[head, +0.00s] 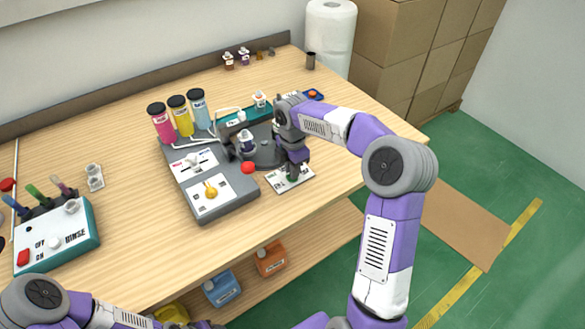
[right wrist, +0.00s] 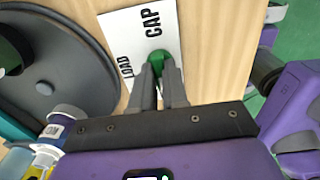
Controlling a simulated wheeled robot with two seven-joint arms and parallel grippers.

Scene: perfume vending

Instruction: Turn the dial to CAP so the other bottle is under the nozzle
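The dial is a small green knob (right wrist: 160,62) on a white plate (right wrist: 135,25) marked LOAD and CAP; in the head view the plate (head: 303,176) lies at the machine's right front corner. My right gripper (right wrist: 158,72) reaches down onto the knob, with its fingertips close together on either side of it. Which mark the knob points to is hidden by the fingers. The dark round turntable (head: 266,156) is left of my right gripper. A bottle with a dark label (head: 246,141) stands at its left side. Another small bottle (head: 260,99) stands behind. My left gripper is not clearly visible.
The grey machine (head: 217,205) has a red knob (head: 248,168) and a yellow knob (head: 211,191). Pink, yellow and blue canisters (head: 179,115) stand behind it. A teal rinse station (head: 60,246) is at left. The table's right front is clear.

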